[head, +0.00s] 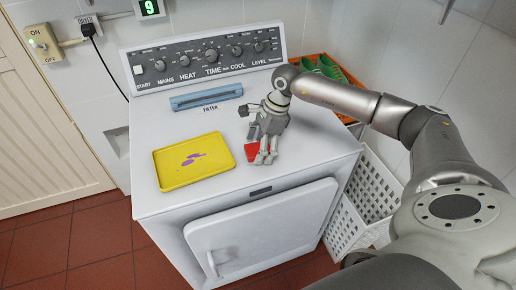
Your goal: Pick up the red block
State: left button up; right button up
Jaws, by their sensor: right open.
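The red block (251,152) lies on the white top of the machine, right of the yellow tray. My right gripper (262,159) points down over the block, and its fingers hide part of it. The gripper is open. The block shows beside and behind the fingers; I cannot tell whether they touch it. My left gripper does not show in the head view.
A yellow tray (221,169) with purple marks lies left of the block. A blue filter handle (206,98) and the dial panel (158,78) are behind. An orange crate (350,90) with green items and a white basket (347,222) stand right of the machine.

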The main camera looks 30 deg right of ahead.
jog(key=shift+w+f, duration=0.1)
jog(key=shift+f, duration=0.05)
jog(key=c, duration=1.1)
jog(key=shift+r+b, duration=0.5)
notch_tip(320, 180, up, 2)
jog(key=shift+r+b, duration=0.1)
jog(key=shift+b, duration=0.65)
jog(key=s+a+r+b, duration=0.1)
jog(key=s+r, duration=0.2)
jog(key=s, duration=0.1)
jog(key=s+a+r+b, duration=0.2)
jog(key=s+r, duration=0.1)
jog(key=s, duration=0.1)
jog(key=s+a+r+b, duration=0.1)
jog(key=s+a+r, duration=0.1)
jog(key=s+r, duration=0.2)
jog(key=shift+s, duration=0.6)
